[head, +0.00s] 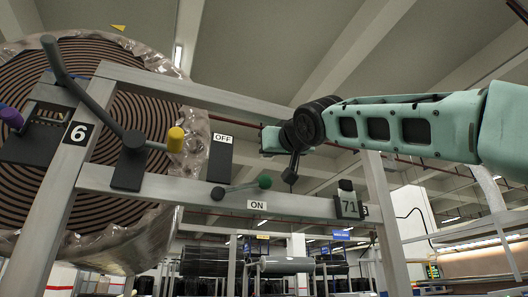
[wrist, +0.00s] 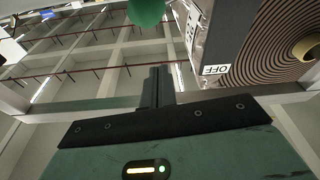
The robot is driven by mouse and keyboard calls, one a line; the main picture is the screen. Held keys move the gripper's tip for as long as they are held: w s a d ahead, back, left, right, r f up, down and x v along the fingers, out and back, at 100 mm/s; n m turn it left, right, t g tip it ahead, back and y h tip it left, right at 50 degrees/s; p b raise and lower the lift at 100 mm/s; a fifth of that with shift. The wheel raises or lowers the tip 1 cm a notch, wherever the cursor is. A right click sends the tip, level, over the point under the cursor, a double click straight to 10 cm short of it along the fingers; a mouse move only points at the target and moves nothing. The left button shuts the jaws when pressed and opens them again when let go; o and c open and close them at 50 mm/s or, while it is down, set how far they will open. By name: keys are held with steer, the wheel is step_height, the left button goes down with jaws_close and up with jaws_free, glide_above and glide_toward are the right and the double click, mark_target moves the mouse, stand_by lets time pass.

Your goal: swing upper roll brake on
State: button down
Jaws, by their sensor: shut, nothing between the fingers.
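The brake lever is a thin grey arm on a dark pivot, with a green knob (head: 264,182) at its right end. It points right and slightly up, just above the ON label (head: 257,204). The OFF label (head: 222,137) is above the pivot. My gripper (head: 290,178) is shut and empty, its dark fingers hanging just right of the green knob. In the wrist view, the shut fingers (wrist: 157,82) stand below the green knob (wrist: 145,10), with a visible gap. The OFF label (wrist: 215,70) shows to their right. The lever's pivot is not visible there.
A film-wrapped striped roll (head: 100,95) fills the left. The grey frame (head: 200,98) carries another lever with a yellow knob (head: 175,140), a purple knob (head: 11,117), a 6 plate (head: 79,133) and a 71 block (head: 349,206). Space below the upper beam is open.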

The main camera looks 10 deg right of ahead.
steer(key=b+v, duration=0.4)
steer(key=v, duration=0.5)
steer(key=a+f+n+g+h+p, duration=0.1)
steer(key=a+f+g, duration=0.2)
steer(key=f, duration=0.9)
steer(key=a+f+g+p, duration=0.15)
steer(key=f+g, duration=0.25)
steer(key=f, duration=0.8)
steer(key=a+f+n+g+h+p, duration=0.1)
steer(key=a+f+g, duration=0.2)
steer(key=f, duration=0.9)
steer(key=s+d+f+g+h+p, duration=0.1)
steer(key=s+f+g, duration=0.1)
steer(key=s+f, duration=0.45)
steer(key=s+d+f+g, duration=0.2)
steer(key=s+f+g, duration=0.1)
steer(key=f, duration=0.6)
steer(key=s+d+f+g+h+p, duration=0.1)
steer(key=s+d+f+g, duration=0.3)
steer(key=s+d+f, duration=0.4)
steer(key=s+f+h, duration=0.1)
steer(key=s+f, duration=0.4)
steer(key=s, duration=0.1)
steer(key=shift+s+d+g+h+p, duration=0.2)
steer(key=shift+d+g+h+p, duration=0.1)
steer(key=shift+h+p, duration=0.1)
